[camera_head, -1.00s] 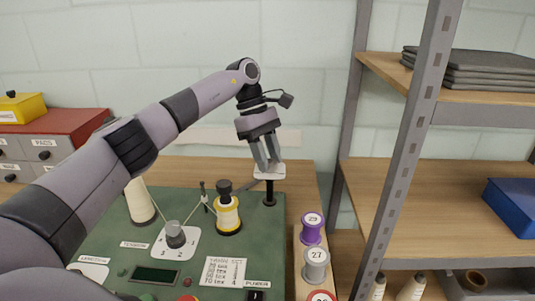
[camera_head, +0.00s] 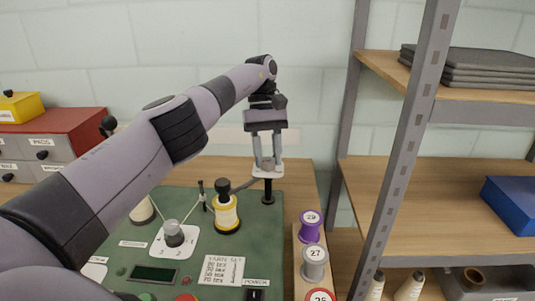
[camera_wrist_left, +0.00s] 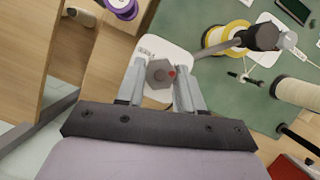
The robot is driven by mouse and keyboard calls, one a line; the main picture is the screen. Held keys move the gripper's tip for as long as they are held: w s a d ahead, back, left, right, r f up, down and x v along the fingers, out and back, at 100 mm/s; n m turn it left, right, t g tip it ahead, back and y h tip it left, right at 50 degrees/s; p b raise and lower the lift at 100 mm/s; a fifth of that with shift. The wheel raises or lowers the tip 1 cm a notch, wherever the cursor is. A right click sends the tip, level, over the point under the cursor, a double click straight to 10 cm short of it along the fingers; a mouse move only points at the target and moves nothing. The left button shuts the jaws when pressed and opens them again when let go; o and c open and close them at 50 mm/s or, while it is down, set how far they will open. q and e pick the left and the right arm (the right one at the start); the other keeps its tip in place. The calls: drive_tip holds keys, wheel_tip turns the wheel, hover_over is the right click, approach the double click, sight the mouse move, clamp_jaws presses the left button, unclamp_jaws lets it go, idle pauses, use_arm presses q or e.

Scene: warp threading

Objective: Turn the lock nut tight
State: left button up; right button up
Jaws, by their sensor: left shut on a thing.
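The lock nut is a grey hexagonal piece (camera_wrist_left: 158,74) with a red mark on its right side in the left wrist view. It sits on a white plate (camera_head: 267,173) on top of a black post (camera_head: 268,190) at the back right of the green panel. In the head view the nut (camera_head: 268,164) shows between my left fingers. My left gripper (camera_head: 268,164) points down over the plate and is shut on the nut, one finger on each side; the left wrist view shows the same grip (camera_wrist_left: 161,84). My right gripper is not in view.
The green panel (camera_head: 195,262) carries a yellow-and-white spool (camera_head: 227,216) left of the post and a grey dial (camera_head: 173,234). A purple spool (camera_head: 310,225) and a grey spool (camera_head: 315,264) stand at its right. A shelf rack (camera_head: 400,170) rises further right.

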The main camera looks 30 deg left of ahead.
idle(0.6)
use_arm(q)
drive_tip(key=o, duration=1)
drive_tip(key=shift+o, duration=0.2)
drive_tip(key=shift+n, duration=0.3)
